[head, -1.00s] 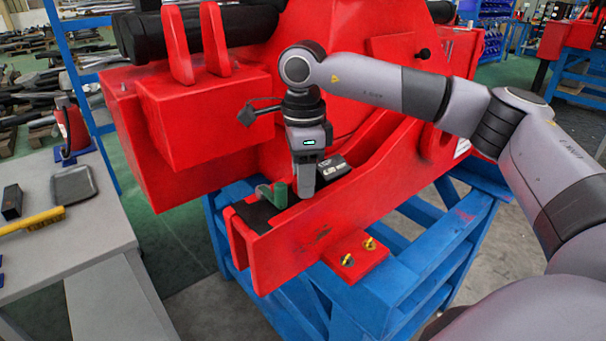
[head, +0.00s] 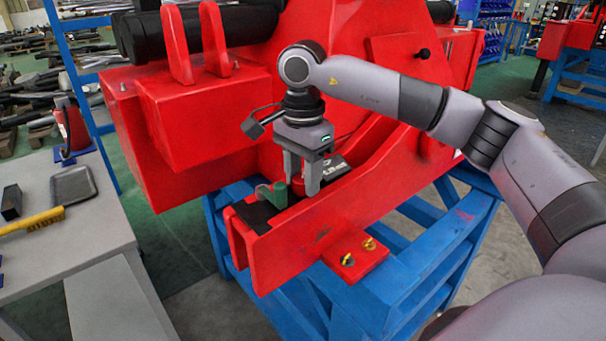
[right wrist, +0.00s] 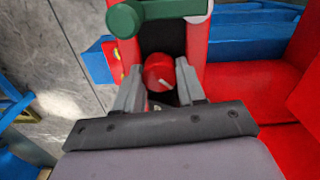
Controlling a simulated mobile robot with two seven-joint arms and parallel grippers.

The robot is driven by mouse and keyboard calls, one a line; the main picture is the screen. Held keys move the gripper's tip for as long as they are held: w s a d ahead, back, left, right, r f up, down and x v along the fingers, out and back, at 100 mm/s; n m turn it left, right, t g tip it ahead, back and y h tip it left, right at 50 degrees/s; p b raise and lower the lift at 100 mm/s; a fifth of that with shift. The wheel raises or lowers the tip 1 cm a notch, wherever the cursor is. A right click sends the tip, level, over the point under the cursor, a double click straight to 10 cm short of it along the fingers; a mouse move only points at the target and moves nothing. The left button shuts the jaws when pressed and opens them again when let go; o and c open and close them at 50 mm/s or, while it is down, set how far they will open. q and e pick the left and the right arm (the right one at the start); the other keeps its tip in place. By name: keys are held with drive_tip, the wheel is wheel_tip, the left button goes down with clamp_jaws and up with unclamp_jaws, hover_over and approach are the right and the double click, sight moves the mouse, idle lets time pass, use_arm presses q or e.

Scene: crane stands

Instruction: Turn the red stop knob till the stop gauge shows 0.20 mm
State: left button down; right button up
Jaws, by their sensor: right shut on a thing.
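The red stop knob (right wrist: 158,70) sits between the two fingers of my right gripper (head: 301,188) in the black-lined red channel. A white line marks the knob's top. In the head view the knob (head: 298,186) shows only partly between the fingers. My right gripper points down and is shut on the knob. A small dark device with a pale face (head: 334,166), perhaps the stop gauge, lies just right of the gripper; its reading is too small to tell. My left gripper is not in view.
Red channel walls flank the fingers. A grey table (head: 75,245) is at the left.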

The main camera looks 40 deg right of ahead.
sight(303, 178)
drive_tip(key=shift+n, duration=0.6)
drive_tip(key=o, duration=1.1)
drive_tip(key=shift+c, duration=0.2)
drive_tip(key=shift+r, duration=0.15)
wheel_tip(303, 178, up, 7)
